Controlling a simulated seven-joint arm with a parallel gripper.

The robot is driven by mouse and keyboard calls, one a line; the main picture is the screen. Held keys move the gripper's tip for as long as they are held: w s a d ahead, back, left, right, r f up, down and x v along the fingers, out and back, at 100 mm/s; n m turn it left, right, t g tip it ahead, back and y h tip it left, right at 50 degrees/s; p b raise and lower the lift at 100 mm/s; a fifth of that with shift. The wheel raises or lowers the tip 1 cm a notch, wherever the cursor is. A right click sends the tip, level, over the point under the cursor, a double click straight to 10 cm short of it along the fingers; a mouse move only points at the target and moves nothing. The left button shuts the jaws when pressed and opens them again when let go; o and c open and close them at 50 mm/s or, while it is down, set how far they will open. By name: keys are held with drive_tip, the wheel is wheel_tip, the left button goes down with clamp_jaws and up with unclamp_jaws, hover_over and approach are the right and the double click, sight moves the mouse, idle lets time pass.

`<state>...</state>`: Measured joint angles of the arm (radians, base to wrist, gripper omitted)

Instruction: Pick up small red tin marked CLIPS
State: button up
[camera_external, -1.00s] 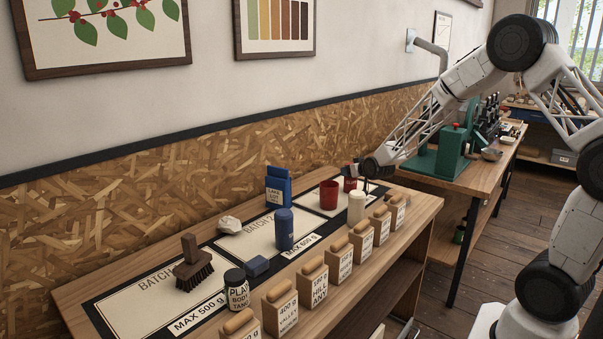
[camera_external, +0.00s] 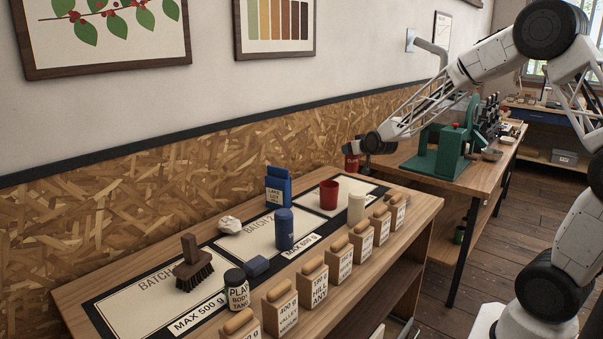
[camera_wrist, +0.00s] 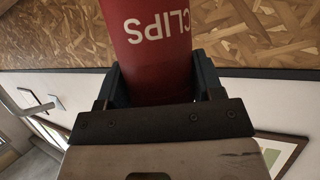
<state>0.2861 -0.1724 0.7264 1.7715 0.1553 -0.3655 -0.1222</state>
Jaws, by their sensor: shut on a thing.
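The small red tin marked CLIPS (camera_wrist: 150,45) is between the fingers of my gripper (camera_wrist: 155,85) in the wrist view, its white lettering upside down there. In the external view the tin (camera_external: 351,162) is held above the far end of the bench. My gripper (camera_external: 358,148) is shut on it, and the arm partly hides the tin. The tin appears clear of the bench top.
A red cup (camera_external: 329,196), a cream cylinder (camera_external: 356,208), a blue cylinder (camera_external: 284,230) and a blue bag (camera_external: 278,187) stand on the bench. Several labelled blocks (camera_external: 339,263) line its front edge. A brush (camera_external: 193,265) is at left. A green machine (camera_external: 440,155) stands behind on another table.

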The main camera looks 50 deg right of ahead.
drive_tip(key=shift+r, duration=0.2)
idle(0.6)
